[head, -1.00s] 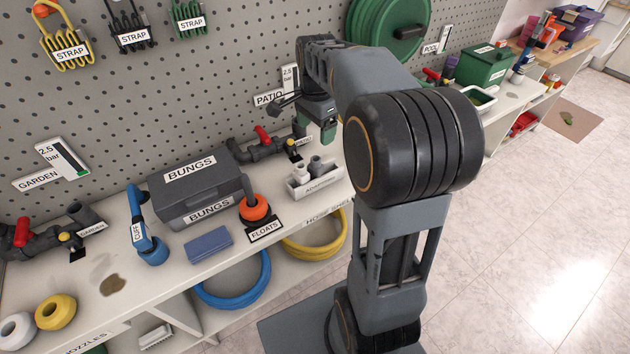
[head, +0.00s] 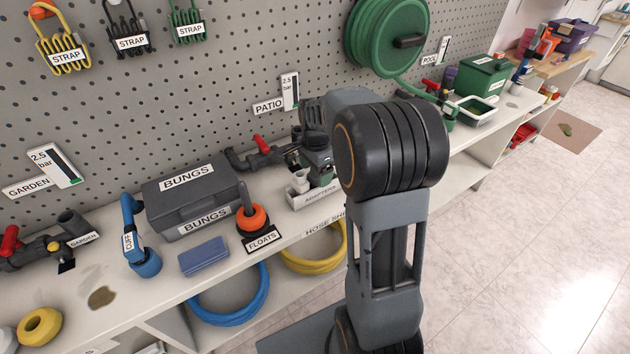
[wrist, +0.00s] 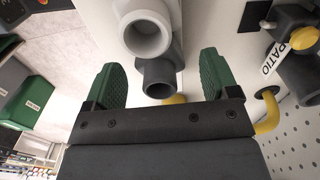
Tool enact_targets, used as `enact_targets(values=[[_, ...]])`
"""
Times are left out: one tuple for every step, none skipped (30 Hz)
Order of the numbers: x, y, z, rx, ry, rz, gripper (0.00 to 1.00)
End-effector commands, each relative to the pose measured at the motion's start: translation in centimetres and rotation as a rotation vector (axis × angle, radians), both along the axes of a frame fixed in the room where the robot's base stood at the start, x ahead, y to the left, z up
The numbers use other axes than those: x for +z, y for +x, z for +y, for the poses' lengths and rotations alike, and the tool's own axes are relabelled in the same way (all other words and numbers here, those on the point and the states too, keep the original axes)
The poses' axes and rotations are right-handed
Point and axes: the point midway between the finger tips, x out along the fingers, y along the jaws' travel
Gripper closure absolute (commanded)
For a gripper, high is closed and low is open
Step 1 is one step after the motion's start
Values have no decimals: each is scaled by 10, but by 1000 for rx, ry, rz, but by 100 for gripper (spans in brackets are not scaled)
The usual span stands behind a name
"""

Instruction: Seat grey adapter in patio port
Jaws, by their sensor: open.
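The dark grey adapter (wrist: 160,75) stands between my open fingers in the wrist view, with its round mouth facing the camera. A paler adapter (wrist: 145,32) stands beside it; it also shows in the head view (head: 300,181). Both are in the adapters tray (head: 314,200). My gripper (wrist: 160,78) has green fingers, one on each side of the dark adapter, with visible gaps; it is low over the tray in the head view (head: 322,177). The patio port's dark pipework (wrist: 302,72), with a PATIO tag and yellow knob, is at right; my arm hides much of it in the head view.
The patio valve's red handle (head: 262,144) rises behind the tray. The bungs box (head: 197,200) and orange float (head: 253,219) stand to the left. A perforated wall (head: 240,60) backs the shelf.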

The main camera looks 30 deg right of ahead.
Motion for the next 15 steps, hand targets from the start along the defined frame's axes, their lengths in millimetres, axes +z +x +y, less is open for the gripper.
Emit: enact_targets(values=[[-8,0,0,0,1,3,20],[-11,-1,0,0,1,3,20],[-14,0,0,0,1,2,20],[-15,0,0,0,0,1,20],[-17,0,0,0,0,1,20],[-18,0,0,0,0,0,20],[-19,0,0,0,0,0,20],[-19,0,0,0,0,0,20],[-19,0,0,0,0,0,20],[-19,0,0,0,0,0,20],[-19,0,0,0,0,0,20],[-19,0,0,0,0,0,20],[-19,0,0,0,0,0,20],[-19,0,0,0,0,0,20],[-19,0,0,0,0,0,24]])
